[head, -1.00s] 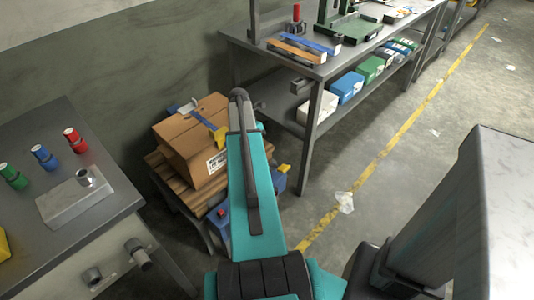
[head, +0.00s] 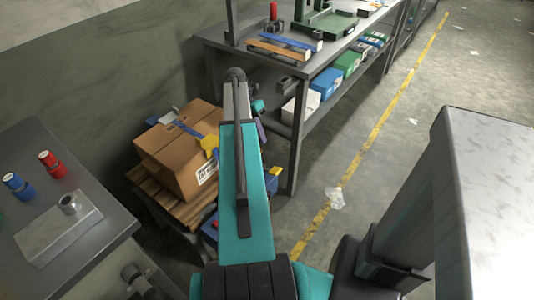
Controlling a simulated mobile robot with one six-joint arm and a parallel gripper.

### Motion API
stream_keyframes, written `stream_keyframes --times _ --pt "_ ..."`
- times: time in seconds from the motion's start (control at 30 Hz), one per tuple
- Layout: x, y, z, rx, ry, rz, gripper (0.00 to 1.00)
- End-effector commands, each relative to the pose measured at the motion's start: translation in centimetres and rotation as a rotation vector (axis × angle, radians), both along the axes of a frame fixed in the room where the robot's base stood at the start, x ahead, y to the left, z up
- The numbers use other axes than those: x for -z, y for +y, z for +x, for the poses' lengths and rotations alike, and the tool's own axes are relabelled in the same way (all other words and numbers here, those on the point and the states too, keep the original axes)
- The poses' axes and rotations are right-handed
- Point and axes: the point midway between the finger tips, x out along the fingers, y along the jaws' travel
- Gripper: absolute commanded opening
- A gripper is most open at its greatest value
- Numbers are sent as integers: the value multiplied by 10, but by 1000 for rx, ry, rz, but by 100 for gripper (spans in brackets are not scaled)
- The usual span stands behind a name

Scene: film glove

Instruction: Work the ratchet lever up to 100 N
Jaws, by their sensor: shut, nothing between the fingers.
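A cardboard box (head: 182,158) sits on a wooden pallet (head: 150,184) left of my arm. A blue strap (head: 190,130) runs over the box top, with a pale metal piece (head: 162,117) at its far left end. A yellow part (head: 209,146) sits at the strap's near end on the box's right edge; it may be the ratchet lever, but I cannot tell. My teal arm link stands just right of the box and hides what is behind it. A small dark and teal part of my wrist shows beyond it. My gripper's fingers are not visible, and no force reading can be read.
A grey bench (head: 60,205) with a metal block (head: 58,228) and coloured cylinders is at left. A workbench (head: 290,62) with tools and shelf bins stands behind right. A blue unit (head: 208,228) is below the pallet. Open floor with a yellow line (head: 372,140) lies right.

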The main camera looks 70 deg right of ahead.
Motion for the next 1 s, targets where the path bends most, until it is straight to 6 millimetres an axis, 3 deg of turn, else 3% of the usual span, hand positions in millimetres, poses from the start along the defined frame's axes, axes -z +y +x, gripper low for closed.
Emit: stream_keyframes --times 0.27,1.0 --pt "19 4 -8 0 1 2 0" --pt "106 15 -49 -2 1 1 0"
